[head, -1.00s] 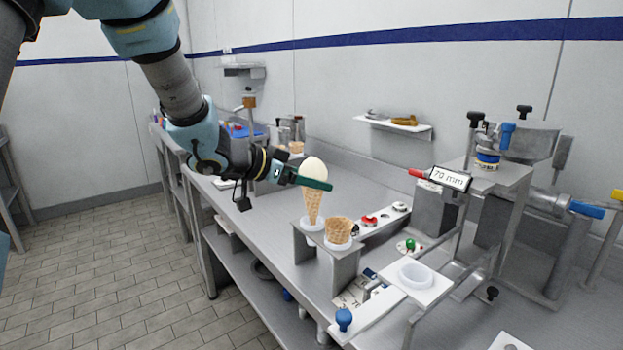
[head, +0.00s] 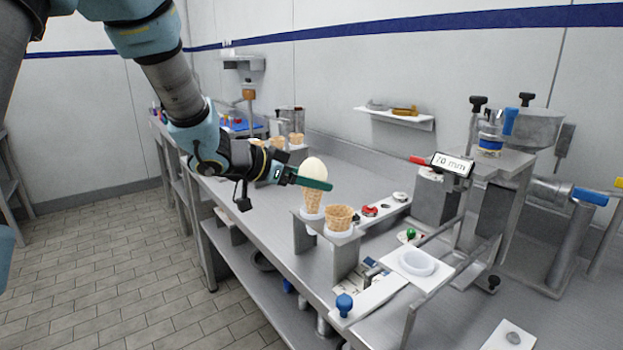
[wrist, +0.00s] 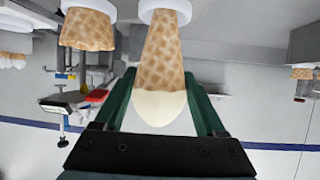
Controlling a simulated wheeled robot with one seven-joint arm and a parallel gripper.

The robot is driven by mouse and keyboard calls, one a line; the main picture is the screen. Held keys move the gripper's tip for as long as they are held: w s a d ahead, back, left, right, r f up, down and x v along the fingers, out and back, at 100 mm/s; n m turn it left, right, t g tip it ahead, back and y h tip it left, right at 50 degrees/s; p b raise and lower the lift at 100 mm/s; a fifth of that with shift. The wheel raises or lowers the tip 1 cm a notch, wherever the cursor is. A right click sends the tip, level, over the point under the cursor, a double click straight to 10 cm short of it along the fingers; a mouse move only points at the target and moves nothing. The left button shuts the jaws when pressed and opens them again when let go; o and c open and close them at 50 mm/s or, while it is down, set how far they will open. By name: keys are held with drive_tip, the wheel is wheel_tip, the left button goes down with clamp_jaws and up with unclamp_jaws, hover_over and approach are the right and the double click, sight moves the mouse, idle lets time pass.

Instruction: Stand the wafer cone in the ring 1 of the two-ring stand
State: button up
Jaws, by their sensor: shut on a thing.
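The wafer cone (head: 312,200) is topped with a pale, egg-shaped scoop (head: 313,167). My gripper (wrist: 160,82) is shut on it, a green finger on each side near the scoop. The cone is upright, tip down, in the left white ring (head: 305,214) of the metal two-ring stand (head: 346,262). In the wrist view, upside down, the cone (wrist: 164,55) runs into a white ring (wrist: 164,5). The right ring (head: 338,234) holds a shorter wafer cone (head: 339,218). I see no ring numbers.
A white plate with a round ring (head: 417,263) stands right of the stand, near a blue knob (head: 344,304). A machine with a 70 mm display (head: 452,168) stands farther right. More cones (head: 297,139) stand behind my gripper. The counter behind the stand is mostly clear.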

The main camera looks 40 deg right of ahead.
sight(304, 195)
drive_tip(key=shift+f+b, duration=1.2)
drive_tip(key=shift+f, duration=0.9)
drive_tip(key=o, duration=0.8)
drive_tip(key=v, duration=1.1)
drive_tip(key=shift+b, duration=0.35)
